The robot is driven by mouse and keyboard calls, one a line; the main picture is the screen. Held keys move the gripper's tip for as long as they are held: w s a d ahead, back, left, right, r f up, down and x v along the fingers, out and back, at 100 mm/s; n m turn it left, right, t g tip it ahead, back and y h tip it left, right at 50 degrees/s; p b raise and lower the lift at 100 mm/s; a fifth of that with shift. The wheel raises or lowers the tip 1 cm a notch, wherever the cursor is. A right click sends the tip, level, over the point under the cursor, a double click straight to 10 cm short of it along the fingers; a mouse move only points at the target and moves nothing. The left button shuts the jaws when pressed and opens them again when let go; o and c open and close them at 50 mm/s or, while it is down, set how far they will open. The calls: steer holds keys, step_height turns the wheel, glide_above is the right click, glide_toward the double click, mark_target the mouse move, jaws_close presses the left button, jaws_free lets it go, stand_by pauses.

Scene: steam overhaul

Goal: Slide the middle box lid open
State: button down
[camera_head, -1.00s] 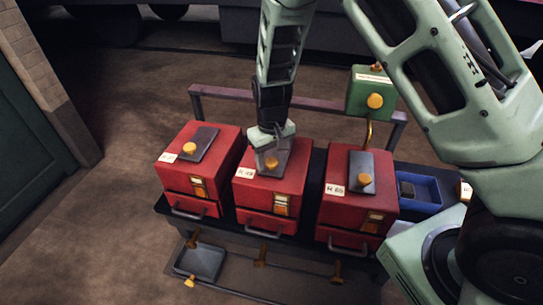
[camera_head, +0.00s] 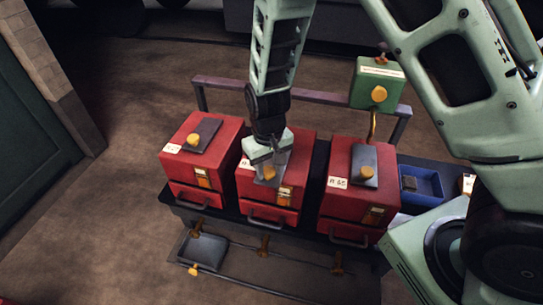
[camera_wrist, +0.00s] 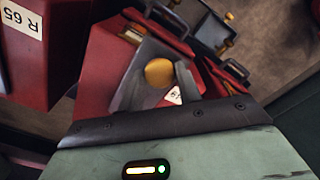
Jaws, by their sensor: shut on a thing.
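The middle red box (camera_head: 294,166) stands between two like boxes on a dark bench. Its dark grey lid (camera_head: 267,183) lies on the top face and carries a yellow knob (camera_head: 270,172). My gripper (camera_head: 269,170) reaches down from above and is shut on the knob. In the wrist view the yellow knob (camera_wrist: 159,72) shows between the grey fingers, over the red box top. The gripper hides much of the lid and the top opening.
The left red box (camera_head: 190,160) and right red box (camera_head: 345,196) stand close on either side. A green box (camera_head: 377,85) on a stand rises behind right. A blue tray (camera_head: 425,184) lies at the right. A rail (camera_head: 310,92) runs behind.

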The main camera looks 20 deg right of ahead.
steer(key=c, duration=1)
jaws_free()
steer(key=shift+s+a, duration=0.2)
steer(key=shift+s, duration=0.1)
steer(key=shift+o, duration=0.2)
steer(key=shift+w+r, duration=0.1)
step_height(320, 180, up, 17)
steer(key=shift+b, duration=0.45)
steer(key=shift+r, duration=0.1)
steer(key=s+a+r+n, duration=0.1)
steer(key=s+n, duration=0.5)
steer(key=s, duration=1.5)
steer(key=shift+s+a+y, duration=0.25)
steer(key=shift+a+y, duration=0.05)
steer(key=shift+a, duration=0.35)
